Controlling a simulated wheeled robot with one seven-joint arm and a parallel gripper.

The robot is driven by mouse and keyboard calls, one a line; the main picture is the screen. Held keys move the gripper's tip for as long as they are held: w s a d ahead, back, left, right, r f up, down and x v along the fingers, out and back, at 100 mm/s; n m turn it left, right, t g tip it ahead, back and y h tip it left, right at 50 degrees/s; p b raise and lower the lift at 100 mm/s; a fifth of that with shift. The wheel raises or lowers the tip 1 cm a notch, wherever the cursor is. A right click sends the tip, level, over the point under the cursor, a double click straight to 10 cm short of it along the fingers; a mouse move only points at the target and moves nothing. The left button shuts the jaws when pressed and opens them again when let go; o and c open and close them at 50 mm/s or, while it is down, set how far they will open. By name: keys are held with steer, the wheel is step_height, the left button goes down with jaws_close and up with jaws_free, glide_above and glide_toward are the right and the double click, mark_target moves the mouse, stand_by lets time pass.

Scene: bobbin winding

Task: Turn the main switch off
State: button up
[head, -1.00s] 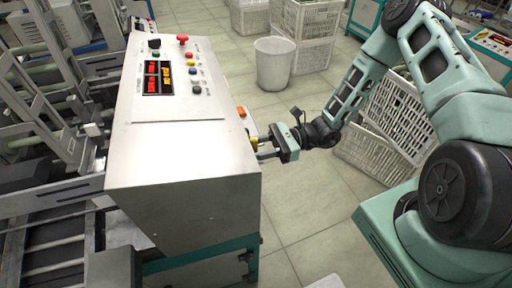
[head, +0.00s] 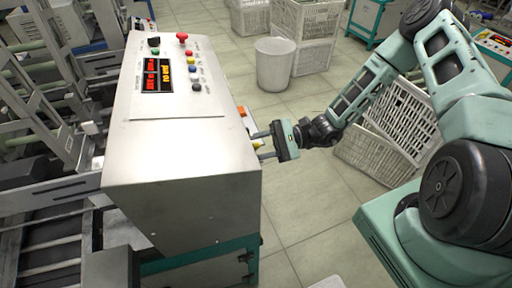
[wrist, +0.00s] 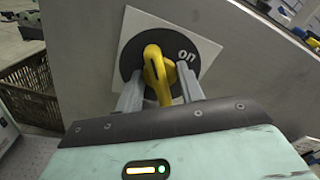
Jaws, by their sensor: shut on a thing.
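The main switch is a yellow handle (wrist: 155,72) on a round dark dial (wrist: 188,35) with a square pale plate behind it. The word "on" reads at the dial's upper right. The handle stands roughly upright in the wrist view, tilted a little. In the head view, only a bit of yellow (head: 257,144) shows at the right side of the machine cabinet. My gripper (wrist: 160,92) is at the dial with one finger on each side of the handle, shut on it. In the head view my gripper (head: 264,144) reaches the cabinet from the right.
The metal cabinet (head: 185,155) has a sloping panel with a display, buttons and a red knob (head: 182,37). An orange part (head: 242,111) sits on its side above my gripper. A white bin (head: 274,64) and crates (head: 402,108) stand on the floor. Floor between is open.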

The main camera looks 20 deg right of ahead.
steer(key=shift+n, duration=0.4)
steer(key=n, duration=0.3)
steer(key=shift+b, duration=0.35)
steer(key=shift+n, duration=0.4)
steer(key=n, duration=0.3)
steer(key=shift+n+b, duration=0.4)
steer(key=o, duration=1.6)
steer(key=shift+c, duration=0.2)
steer(key=shift+d, duration=0.1)
